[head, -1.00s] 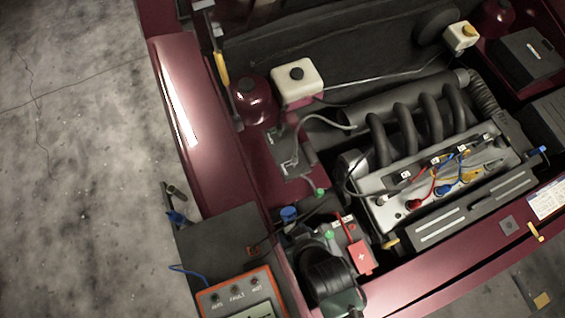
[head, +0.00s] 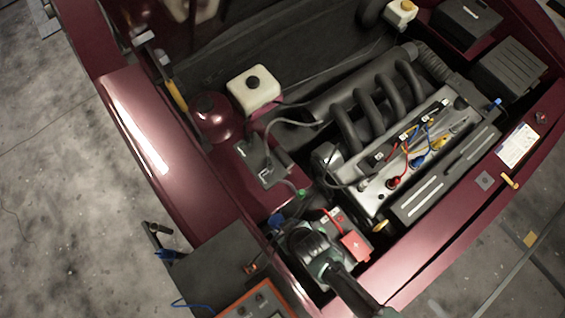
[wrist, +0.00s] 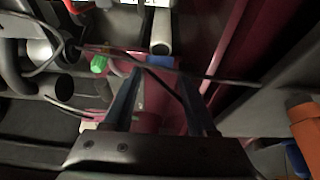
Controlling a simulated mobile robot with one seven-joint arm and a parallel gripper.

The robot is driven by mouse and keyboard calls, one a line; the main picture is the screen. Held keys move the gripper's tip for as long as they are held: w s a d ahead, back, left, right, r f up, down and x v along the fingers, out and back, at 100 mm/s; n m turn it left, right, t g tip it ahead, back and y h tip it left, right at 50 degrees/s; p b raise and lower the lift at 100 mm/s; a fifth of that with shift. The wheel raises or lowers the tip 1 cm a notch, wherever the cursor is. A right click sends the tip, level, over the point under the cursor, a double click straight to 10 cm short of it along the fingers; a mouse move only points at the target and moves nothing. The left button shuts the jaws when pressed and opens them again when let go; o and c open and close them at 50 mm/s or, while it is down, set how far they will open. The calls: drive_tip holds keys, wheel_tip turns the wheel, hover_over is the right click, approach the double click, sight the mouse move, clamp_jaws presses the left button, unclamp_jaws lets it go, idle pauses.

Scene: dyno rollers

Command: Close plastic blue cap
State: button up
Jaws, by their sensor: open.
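The blue cap (head: 276,220) sits at the front left of the engine bay, just beside my arm's end in the head view. In the wrist view a blue piece (wrist: 159,60), which looks like this cap, lies ahead between my two fingers. My gripper (wrist: 160,72) is open, with the fingers apart on either side of the blue piece and nothing clearly held. A thin dark cable crosses in front of the fingers. In the head view my wrist hides the fingertips. Whether the cap is seated or raised cannot be told.
A green cap (head: 302,193) is near the blue one, and a red terminal cover (head: 355,246) is to the right. The engine (head: 400,165) fills the bay's middle. An orange tester (head: 262,300) stands at lower left. A white reservoir (head: 254,90) is farther back.

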sight(277, 222)
drive_tip(key=shift+x, duration=1.4)
clamp_jaws()
